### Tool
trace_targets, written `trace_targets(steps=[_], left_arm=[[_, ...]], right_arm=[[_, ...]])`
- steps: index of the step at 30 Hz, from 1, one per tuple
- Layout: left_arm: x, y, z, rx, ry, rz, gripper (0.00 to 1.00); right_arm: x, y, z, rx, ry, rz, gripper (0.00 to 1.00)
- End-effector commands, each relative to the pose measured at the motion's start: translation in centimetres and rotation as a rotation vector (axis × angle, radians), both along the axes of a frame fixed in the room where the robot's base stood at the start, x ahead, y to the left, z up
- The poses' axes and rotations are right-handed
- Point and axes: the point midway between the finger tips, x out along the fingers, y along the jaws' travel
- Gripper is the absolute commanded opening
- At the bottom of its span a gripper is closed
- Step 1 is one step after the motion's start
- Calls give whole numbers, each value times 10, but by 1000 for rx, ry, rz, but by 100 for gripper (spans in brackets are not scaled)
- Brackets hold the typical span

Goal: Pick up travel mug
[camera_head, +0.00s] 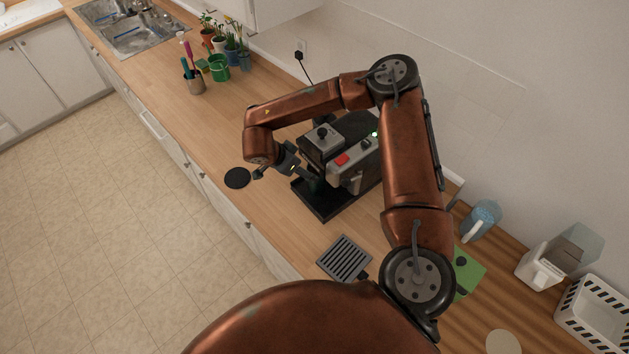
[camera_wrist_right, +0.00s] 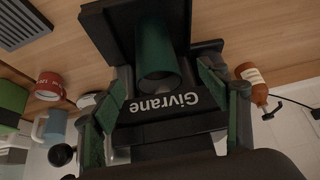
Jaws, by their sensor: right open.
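The travel mug appears to be the dark green cylinder (camera_wrist_right: 160,45) in the right wrist view. It stands at the front of the black coffee machine marked "Givrane" (camera_wrist_right: 165,103), on its dark base. In the head view the machine (camera_head: 345,165) is on the counter, and the mug is mostly hidden there by my gripper. My right gripper (camera_head: 284,168) is at the machine's front. Its fingers are open, one on either side of the mug in the wrist view, with visible gaps; I cannot tell how deep the mug sits between them. My left gripper is out of view.
A black disc (camera_head: 237,178) lies on the counter left of my gripper. A slotted grey grate (camera_head: 344,258) lies nearer. A pen cup (camera_head: 195,83) and potted plants are farther back. A blue pitcher (camera_head: 484,218), green board (camera_head: 468,272) and white basket (camera_head: 592,312) are at right.

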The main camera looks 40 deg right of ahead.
Motion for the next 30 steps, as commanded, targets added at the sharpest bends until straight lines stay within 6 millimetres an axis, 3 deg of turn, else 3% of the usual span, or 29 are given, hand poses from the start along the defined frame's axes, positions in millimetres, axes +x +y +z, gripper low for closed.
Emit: trace_targets(steps=[21, 30], left_arm=[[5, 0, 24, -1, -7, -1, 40], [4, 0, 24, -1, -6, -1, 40]], right_arm=[[-5, -43, -69, 2, 1, 1, 68], [-4, -44, -73, 3, 1, 1, 67]])
